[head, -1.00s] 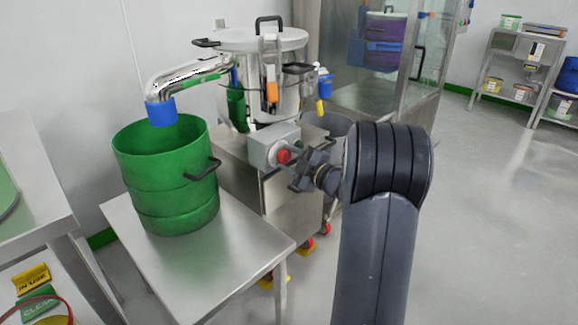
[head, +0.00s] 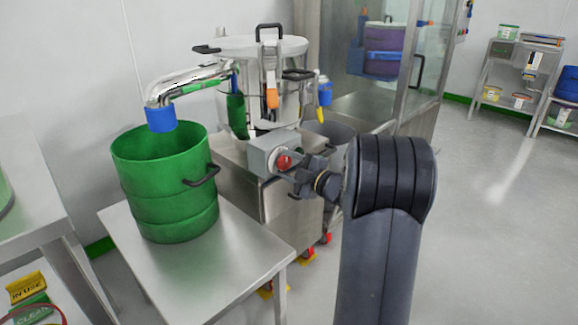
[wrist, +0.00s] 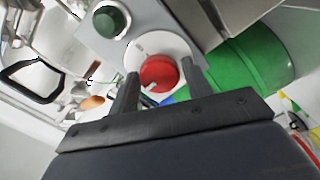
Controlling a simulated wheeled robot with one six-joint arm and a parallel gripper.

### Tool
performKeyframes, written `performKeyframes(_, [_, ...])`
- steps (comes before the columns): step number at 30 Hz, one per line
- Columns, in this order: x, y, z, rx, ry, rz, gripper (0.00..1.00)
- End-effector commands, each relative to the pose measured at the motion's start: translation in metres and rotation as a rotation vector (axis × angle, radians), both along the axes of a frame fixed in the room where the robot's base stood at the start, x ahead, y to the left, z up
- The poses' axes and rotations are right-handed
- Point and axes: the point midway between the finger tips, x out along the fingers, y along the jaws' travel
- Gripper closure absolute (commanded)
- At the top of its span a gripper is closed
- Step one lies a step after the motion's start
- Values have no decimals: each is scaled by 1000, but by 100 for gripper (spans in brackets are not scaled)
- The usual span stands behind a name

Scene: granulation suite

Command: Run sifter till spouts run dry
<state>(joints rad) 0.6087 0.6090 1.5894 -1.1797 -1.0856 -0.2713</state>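The sifter (head: 262,85) is a lidded steel drum with clamps on a steel cabinet. Its left spout (head: 190,80) ends in a blue sleeve (head: 161,118) over a green drum (head: 165,190); no falling material shows. A blue-ended spout (head: 324,92) on the right is above a grey bin (head: 336,133). The control box (head: 267,152) carries a red knob (wrist: 158,73) and a green button (wrist: 109,20). My gripper (head: 290,163) is at the box. In the wrist view its fingers (wrist: 160,80) stand apart on either side of the red knob, with small gaps.
The green drum stands on a steel table (head: 215,265) left of the cabinet. Another steel bench (head: 30,195) is at the far left, with IN USE and CLEAN signs (head: 27,288) below. A glass-walled booth (head: 375,75) stands behind. Open floor (head: 480,220) lies to the right.

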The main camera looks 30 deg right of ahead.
Motion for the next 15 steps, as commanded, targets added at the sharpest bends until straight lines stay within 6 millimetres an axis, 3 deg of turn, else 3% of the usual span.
performKeyframes(5, [0,0,0,1,-1,0,39])
performKeyframes(15, [-7,-3,1,2,0,-1,39])
